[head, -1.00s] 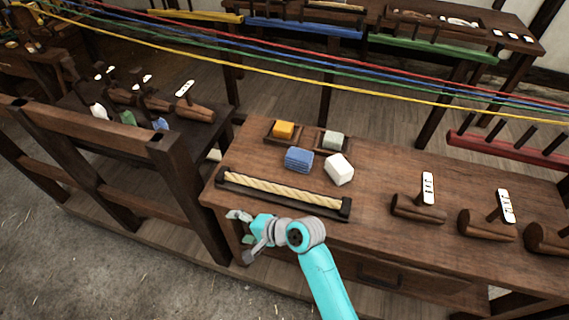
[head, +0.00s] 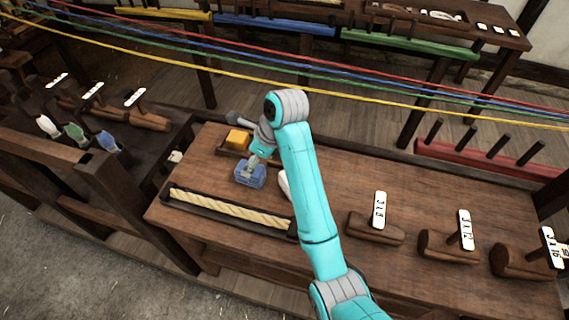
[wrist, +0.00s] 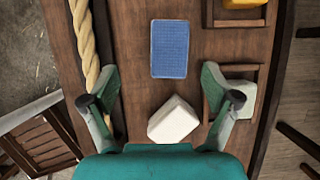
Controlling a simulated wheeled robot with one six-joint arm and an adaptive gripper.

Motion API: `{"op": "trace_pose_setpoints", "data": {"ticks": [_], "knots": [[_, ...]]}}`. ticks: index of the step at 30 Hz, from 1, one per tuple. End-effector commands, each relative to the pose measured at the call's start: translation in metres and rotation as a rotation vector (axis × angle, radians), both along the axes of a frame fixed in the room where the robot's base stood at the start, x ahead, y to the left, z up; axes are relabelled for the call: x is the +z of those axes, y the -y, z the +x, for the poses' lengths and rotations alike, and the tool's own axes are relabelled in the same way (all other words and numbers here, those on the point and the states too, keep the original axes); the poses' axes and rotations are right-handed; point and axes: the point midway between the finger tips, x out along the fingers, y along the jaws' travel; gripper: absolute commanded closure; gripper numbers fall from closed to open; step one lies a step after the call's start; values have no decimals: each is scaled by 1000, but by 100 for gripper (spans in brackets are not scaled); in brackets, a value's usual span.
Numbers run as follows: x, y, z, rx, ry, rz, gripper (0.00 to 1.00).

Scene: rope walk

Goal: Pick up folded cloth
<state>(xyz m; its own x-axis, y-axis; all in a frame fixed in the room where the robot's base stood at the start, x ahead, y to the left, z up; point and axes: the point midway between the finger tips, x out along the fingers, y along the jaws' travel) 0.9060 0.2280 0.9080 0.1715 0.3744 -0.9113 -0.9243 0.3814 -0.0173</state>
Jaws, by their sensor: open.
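The blue folded cloth (head: 249,179), a flat block with a woven-looking surface, lies on the wooden bench (head: 330,205). In the wrist view the cloth (wrist: 169,49) lies just beyond my fingertips, roughly in line with the gap between them. My gripper (head: 254,158) is open and empty above the bench, over or close to the cloth in the head view; its height is hard to judge. In the wrist view my gripper (wrist: 160,78) shows its two fingers wide apart. A white block (wrist: 173,120) lies nearer, between the fingers in that view; my arm mostly hides it in the head view.
A rope in a dark tray (head: 228,211) lies along the bench's front edge. An orange block (head: 238,139) and a grey block (wrist: 238,93) sit in wooden compartments at the back. Tagged wooden tools (head: 375,229) stand to the right. Coloured strands (head: 340,95) stretch behind the bench.

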Motion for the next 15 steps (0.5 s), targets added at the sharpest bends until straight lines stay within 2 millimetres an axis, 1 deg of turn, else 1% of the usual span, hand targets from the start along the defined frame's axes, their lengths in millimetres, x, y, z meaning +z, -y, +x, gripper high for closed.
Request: {"op": "trace_pose_setpoints", "data": {"ticks": [2,4,12,15], "knots": [[3,-1,-1,-30,-22,-17,12],[-1,-2,0,-43,-31,-23,12],[-36,-15,6,-46,-33,-23,12],[-44,-18,8,-46,-30,-22,12]]}}
